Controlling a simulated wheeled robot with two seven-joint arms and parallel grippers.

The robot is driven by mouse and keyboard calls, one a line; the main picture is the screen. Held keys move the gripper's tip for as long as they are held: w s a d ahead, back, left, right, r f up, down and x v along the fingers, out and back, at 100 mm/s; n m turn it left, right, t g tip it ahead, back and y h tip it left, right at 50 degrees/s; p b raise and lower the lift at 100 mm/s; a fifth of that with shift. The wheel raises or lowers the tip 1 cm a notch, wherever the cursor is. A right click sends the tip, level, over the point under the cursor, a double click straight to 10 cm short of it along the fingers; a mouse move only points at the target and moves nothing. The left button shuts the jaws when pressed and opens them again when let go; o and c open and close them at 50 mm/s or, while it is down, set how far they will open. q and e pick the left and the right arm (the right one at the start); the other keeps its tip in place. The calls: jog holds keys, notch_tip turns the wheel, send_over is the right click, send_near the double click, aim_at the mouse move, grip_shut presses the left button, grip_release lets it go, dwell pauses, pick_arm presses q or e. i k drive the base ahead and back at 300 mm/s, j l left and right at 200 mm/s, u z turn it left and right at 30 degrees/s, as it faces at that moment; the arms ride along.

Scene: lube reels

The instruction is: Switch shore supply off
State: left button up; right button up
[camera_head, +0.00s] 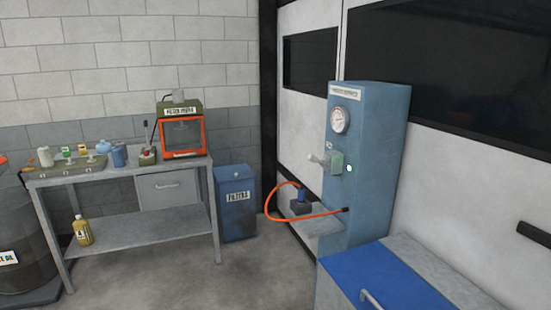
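A tall blue cabinet (381,160) stands against the pale wall at right of centre. It has a white label plate (344,92), too small to read surely, and a round gauge (340,120). Below the gauge is a greenish switch box (337,163) with a grey handle (319,160) sticking out to the left. A small bright spot (349,169) shows beside the box. I cannot tell whether any of these is the shore supply switch, or its setting. Neither of my grippers is in view.
An orange hose (268,205) loops out from the cabinet's lower front. A blue-topped chest (385,278) stands before the cabinet at the lower right. A metal workbench (140,168) with bottles and a red-framed machine (182,137), plus a blue bin (236,205), stand left. Floor between is clear.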

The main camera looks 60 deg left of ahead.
aim_at(311, 157)
jog(key=u, duration=1.5)
jog(key=z, duration=0.2)
jog(key=i+j+z, duration=0.1)
jog(key=i+z, duration=0.25)
jog(key=i+j+z, duration=0.2)
jog(key=z, duration=0.2)
jog(key=i+j+z, duration=0.35)
jog(key=i+j, duration=0.25)
jog(key=j, duration=0.2)
jog(key=i+j+z, duration=0.1)
jog(key=i+j, duration=0.2)
jog(key=j, duration=0.1)
